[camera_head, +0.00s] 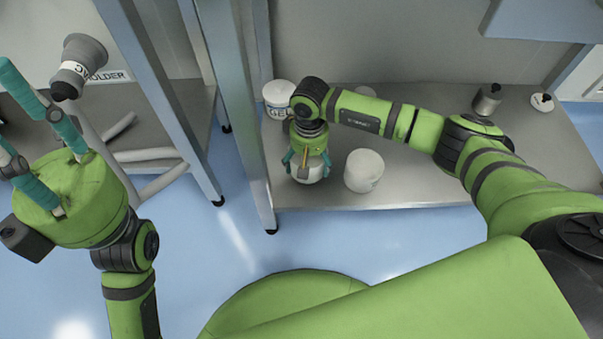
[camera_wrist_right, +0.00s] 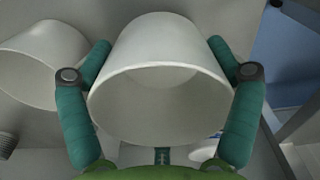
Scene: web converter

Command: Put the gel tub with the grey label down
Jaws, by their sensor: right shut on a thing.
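My right gripper (camera_head: 306,160) is shut on a white tub (camera_head: 312,171) over the steel table, near its front left corner. In the right wrist view the held tub (camera_wrist_right: 160,75) sits between both teal fingers. No label shows on its visible side, and I cannot tell whether its base touches the table. A white tub with "GEL" lettering (camera_head: 278,97) stands behind the gripper, partly hidden by the arm. Another white tub (camera_head: 363,170) stands just right of the held one; no label shows. My left gripper (camera_head: 12,112) is raised at the far left, open and empty.
The steel table (camera_head: 430,185) has free room to the right of the tubs. A small metal container (camera_head: 487,99) and a white disc-shaped item (camera_head: 542,102) stand at its far right. A metal post (camera_head: 245,130) rises close to the table's left edge.

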